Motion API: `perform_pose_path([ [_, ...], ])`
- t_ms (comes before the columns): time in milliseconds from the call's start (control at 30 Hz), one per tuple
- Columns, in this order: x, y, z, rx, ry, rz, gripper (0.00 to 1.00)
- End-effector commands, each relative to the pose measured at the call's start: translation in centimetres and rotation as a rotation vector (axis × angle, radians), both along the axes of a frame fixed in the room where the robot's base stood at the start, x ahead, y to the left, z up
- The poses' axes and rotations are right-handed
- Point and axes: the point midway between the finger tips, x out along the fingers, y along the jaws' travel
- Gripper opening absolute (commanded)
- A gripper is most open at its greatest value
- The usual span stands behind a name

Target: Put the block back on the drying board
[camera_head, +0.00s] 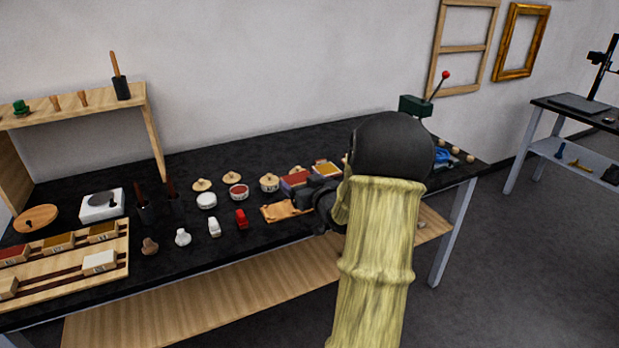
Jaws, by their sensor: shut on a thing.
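The wooden drying board (118,264) lies at the left end of the black table, with several blocks on it, red, ochre and pale topped. My gripper (312,192) is at the right middle of the table, low over a tan cloth. It appears shut on a block with a dark red top (294,180), partly hidden by the dark jaws. Another block with an ochre top (325,169) is just behind. My arm hides the table to the right of these.
A white scale (102,205) and a wooden shelf (153,135) stand behind the board.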

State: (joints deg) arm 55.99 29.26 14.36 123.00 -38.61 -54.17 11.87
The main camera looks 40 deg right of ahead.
Motion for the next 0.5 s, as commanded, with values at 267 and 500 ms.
perform_pose_path([
  [267,1.9,4.2,-3.3,0.008,-0.001,0.086,0.55],
  [500,3.7,10.6,-7.9,0.017,-0.003,0.198,0.55],
])
